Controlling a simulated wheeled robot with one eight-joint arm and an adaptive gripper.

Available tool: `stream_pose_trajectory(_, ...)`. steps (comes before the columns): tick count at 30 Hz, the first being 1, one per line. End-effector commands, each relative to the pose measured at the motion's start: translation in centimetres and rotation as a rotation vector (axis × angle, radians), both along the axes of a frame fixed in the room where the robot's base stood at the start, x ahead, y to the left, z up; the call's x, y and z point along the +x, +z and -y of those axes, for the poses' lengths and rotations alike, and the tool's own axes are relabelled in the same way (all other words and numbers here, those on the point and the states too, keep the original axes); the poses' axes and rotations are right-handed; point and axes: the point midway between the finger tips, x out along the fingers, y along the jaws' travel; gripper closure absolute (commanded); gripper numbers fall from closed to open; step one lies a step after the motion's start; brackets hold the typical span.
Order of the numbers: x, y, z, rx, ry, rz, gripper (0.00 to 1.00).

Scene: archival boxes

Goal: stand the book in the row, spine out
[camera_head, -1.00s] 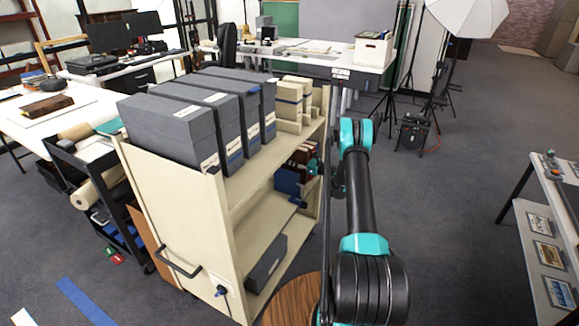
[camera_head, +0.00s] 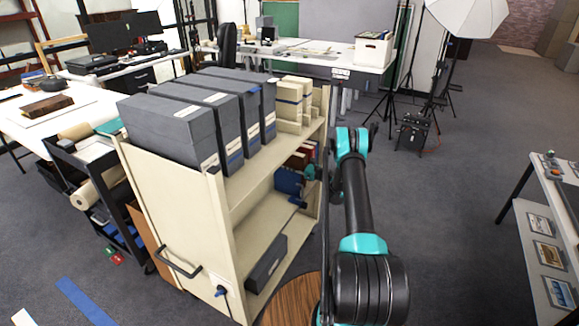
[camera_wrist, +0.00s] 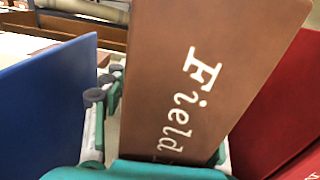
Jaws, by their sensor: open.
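The brown book (camera_wrist: 225,60) with white "Field" lettering fills the middle of the wrist view, tilted, its lettered face toward my wrist camera. A blue book (camera_wrist: 45,110) stands to its left and a red book (camera_wrist: 285,110) to its right. My gripper (camera_wrist: 165,118) is open, with teal fingers at the left and right of the brown book; the right finger is mostly hidden behind it. I cannot tell whether the fingers touch it. In the head view, the blue book (camera_head: 289,181) and red book (camera_head: 308,149) show on the cart's middle shelf, partly hidden by my arm.
The cream cart (camera_head: 185,215) carries several grey boxes (camera_head: 180,128) and smaller cream boxes (camera_head: 290,105) on top. A dark box (camera_head: 266,262) lies on its lower shelf. A round wooden top (camera_head: 292,300) is close in front.

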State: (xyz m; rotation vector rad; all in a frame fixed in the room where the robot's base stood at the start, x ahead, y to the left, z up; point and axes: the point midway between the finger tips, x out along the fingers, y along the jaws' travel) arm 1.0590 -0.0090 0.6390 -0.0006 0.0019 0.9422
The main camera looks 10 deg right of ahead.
Motion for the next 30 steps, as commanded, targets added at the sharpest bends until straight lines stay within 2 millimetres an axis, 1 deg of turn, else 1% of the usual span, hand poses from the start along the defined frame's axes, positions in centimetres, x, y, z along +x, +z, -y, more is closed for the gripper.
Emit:
stream_pose_trajectory(5, -0.4, 0.0, 0.7, 0.0, -0.002, 0.0, 0.42)
stream_pose_trajectory(8, -1.2, 0.0, 2.0, 0.0, -0.003, 0.0, 0.42)
stream_pose_trajectory(18, -5.2, 0.1, 7.4, 0.0, -0.003, 0.0, 0.42)
stream_pose_trajectory(21, -6.1, 0.0, 8.5, 0.0, -0.002, 0.0, 0.42)
stream_pose_trajectory(24, -6.7, 0.0, 9.3, 0.0, -0.001, 0.0, 0.42)
stream_pose_trajectory(30, -7.1, 0.0, 9.7, 0.0, 0.0, 0.0, 0.42)
